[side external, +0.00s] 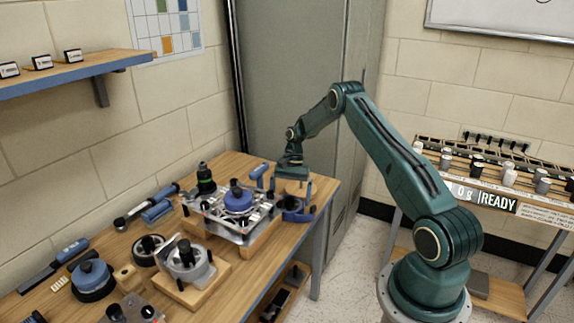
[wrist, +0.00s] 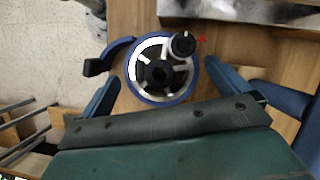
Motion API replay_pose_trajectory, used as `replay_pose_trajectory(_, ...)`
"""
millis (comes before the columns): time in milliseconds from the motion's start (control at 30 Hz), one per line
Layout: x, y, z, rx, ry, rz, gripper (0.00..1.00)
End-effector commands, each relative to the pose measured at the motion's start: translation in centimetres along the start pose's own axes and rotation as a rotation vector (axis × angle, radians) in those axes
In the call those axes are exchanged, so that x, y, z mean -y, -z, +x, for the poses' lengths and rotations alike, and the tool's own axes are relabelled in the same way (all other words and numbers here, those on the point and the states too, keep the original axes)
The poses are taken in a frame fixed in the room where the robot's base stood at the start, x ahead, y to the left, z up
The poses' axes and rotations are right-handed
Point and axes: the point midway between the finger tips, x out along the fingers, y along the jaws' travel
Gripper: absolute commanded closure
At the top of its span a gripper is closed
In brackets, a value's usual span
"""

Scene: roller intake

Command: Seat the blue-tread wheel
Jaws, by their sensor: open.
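A wheel with a blue tread (wrist: 136,87), pale spokes and a black hub lies flat on the wooden bench, near its end; in the side external view this wheel (side external: 292,207) shows below my gripper. A black knob (wrist: 183,45) stands at its upper right rim. My gripper (wrist: 163,92) is open, with one blue finger on each side of the wheel's lower part in the wrist view. I cannot tell whether the fingers touch it. My gripper (side external: 292,187) points down in the side external view and partly hides the wheel.
A metal plate fixture (side external: 228,222) with a blue-topped round part (side external: 238,198) stands left of my gripper. A wooden block with a grey housing (side external: 188,260), a blue round part (side external: 92,276) and hand tools crowd the bench. A curved blue piece with a black end (wrist: 97,68) sits beside the wheel.

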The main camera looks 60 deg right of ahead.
Motion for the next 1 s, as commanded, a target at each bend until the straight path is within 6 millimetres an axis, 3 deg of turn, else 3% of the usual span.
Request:
replay_pose_trajectory(233, 0.0, 0.0, 2.3, 0.001, -0.001, 0.000, 0.00)
replay_pose_trajectory(767, 0.0, 0.0, 2.4, 0.000, 0.000, 0.000, 0.00)
replay_pose_trajectory(1000, 0.0, 0.0, 2.4, 0.000, 0.000, 0.000, 0.43)
